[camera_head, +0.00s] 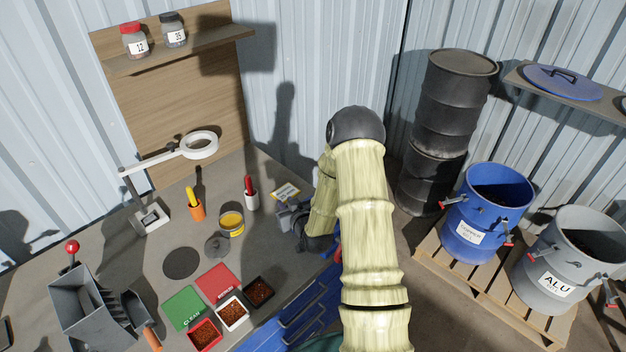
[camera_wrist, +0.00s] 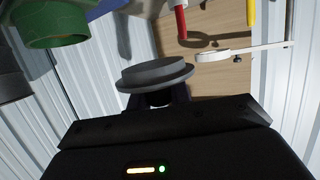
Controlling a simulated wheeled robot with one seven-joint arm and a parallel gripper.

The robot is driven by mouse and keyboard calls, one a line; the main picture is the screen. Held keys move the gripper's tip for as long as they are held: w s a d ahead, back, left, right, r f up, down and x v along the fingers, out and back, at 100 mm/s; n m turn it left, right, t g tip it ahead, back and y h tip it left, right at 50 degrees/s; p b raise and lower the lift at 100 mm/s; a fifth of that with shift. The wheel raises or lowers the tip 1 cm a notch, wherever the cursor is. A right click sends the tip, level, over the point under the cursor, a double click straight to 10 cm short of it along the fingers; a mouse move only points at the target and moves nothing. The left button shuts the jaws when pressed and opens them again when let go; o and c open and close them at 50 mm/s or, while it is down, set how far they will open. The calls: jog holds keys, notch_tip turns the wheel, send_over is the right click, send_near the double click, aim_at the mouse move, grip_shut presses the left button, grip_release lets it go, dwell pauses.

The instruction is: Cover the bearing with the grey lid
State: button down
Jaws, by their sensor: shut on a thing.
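My gripper (camera_head: 293,222) is over the right side of the workbench in the head view, partly hidden by my arm. In the wrist view my gripper (camera_wrist: 160,99) is shut on a grey flanged round piece (camera_wrist: 155,73), which looks like the grey lid. Its wide rim is tilted slightly, and a narrower round section sits beyond the rim. The held piece cannot be made out clearly in the head view. I cannot identify the bearing in either view.
A yellow tin (camera_head: 231,223) and a dark grey disc (camera_head: 216,246) lie left of my gripper. A white cup (camera_head: 251,201) with a red-handled tool stands close by. A magnifier lamp (camera_head: 199,145) stands behind. A black tray (camera_head: 259,291) is nearer the front.

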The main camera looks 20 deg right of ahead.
jog(key=w+d+r, duration=0.3)
jog(key=d+r, duration=0.1)
jog(key=d, duration=0.6)
jog(key=shift+r+b, duration=0.4)
jog(key=shift+b, duration=0.05)
jog(key=shift+f, duration=0.15)
jog(key=shift+f+b, duration=2.1)
jog(key=shift+f, duration=1.85)
jog(key=shift+f+b, duration=0.65)
jog(key=shift+b, duration=0.1)
jog(key=c, duration=1.2)
grip_release()
jog(key=shift+s+b, duration=0.2)
jog(key=shift+b, duration=0.1)
